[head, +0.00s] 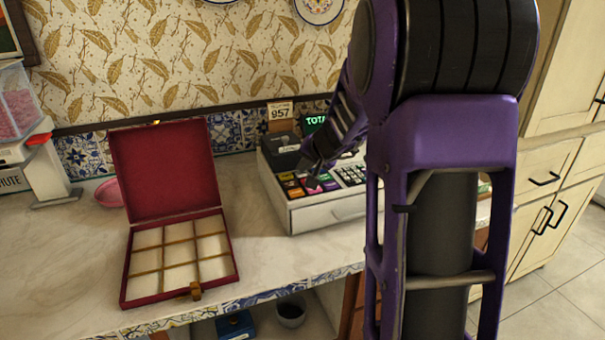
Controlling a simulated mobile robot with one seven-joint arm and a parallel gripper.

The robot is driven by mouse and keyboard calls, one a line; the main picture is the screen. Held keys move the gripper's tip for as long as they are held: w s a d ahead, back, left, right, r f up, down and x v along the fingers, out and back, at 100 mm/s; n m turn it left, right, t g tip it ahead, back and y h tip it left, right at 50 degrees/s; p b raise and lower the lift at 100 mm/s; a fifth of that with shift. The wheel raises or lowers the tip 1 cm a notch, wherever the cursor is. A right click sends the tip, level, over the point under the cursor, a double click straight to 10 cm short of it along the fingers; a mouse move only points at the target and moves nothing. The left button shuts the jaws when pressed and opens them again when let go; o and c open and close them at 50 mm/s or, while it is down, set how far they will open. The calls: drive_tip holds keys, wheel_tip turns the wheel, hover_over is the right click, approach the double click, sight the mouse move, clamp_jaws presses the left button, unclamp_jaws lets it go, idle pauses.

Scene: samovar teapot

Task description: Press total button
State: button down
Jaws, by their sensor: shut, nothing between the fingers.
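A white cash register (318,214) stands on the counter against the tiled wall. Its sloped top has several coloured buttons (292,189) at the left and a dark number keypad (352,174) at the right. Which button is the total button cannot be read. A small display (314,122) behind it shows green letters "TOT", partly hidden by my arm. My gripper (309,170) is shut and empty. It is at the coloured buttons, over or touching them; I cannot tell which. My purple arm covers the right part of the register.
An open red box (128,270) with several empty compartments stands left of the register. A pink dish (108,193) and a white scale (45,165) are further left. A "957" card (280,112) stands behind the register. The counter (60,270) is clear at front left.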

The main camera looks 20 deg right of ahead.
sight(303, 176)
drive_tip(key=shift+r+p, duration=0.5)
drive_tip(key=shift+r, duration=0.25)
drive_tip(key=shift+r, duration=0.1)
wheel_tip(303, 176, up, 5)
drive_tip(key=p, duration=0.4)
idle(0.7)
